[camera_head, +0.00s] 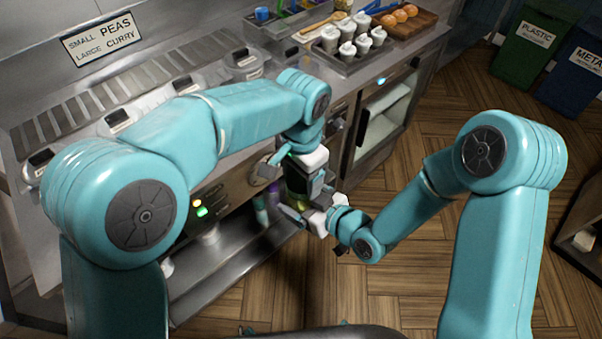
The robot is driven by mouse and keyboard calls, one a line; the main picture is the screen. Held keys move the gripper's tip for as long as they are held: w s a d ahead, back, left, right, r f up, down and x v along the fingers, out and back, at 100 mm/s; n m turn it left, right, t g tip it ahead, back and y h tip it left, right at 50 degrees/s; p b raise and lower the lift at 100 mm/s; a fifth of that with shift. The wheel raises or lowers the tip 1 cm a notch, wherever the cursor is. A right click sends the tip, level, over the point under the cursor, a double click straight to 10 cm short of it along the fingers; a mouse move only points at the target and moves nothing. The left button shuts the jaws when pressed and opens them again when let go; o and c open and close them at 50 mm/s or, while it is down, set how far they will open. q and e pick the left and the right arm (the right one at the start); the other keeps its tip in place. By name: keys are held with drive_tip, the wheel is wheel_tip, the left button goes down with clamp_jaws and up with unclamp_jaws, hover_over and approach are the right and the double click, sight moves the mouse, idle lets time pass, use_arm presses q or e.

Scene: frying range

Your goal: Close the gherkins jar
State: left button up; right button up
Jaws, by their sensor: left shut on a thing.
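The gherkins jar (301,202) shows only as a small yellow-green patch low between my two grippers, in front of the range. My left gripper (303,178) points down from above, right over the jar, and is shut on what looks like the jar's lid. The lid itself is hidden by the gripper, so I cannot tell whether it touches the jar. My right gripper (305,213) comes in from the right at the jar's level, its fingers near the jar's sides. I cannot tell whether it grips the jar.
The steel range front with knobs and lit buttons (199,207) stands close to the left, above a low shelf (235,262) with bottles.

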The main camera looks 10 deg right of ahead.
use_arm(q)
drive_tip(key=shift+f, duration=0.35)
idle(0.5)
drive_tip(key=shift+w+a+f, duration=0.1)
drive_tip(key=shift+f, duration=0.15)
use_arm(e)
drive_tip(key=shift+r, duration=0.15)
use_arm(q)
drive_tip(key=shift+r, duration=0.1)
drive_tip(key=shift+w+r, duration=0.1)
drive_tip(key=shift+r, duration=0.05)
drive_tip(key=shift+s+r, duration=0.2)
drive_tip(key=shift+r, duration=0.3)
use_arm(e)
drive_tip(key=shift+f, duration=0.2)
idle(0.7)
use_arm(q)
drive_tip(key=shift+w+f, duration=0.1)
drive_tip(key=shift+f, duration=0.5)
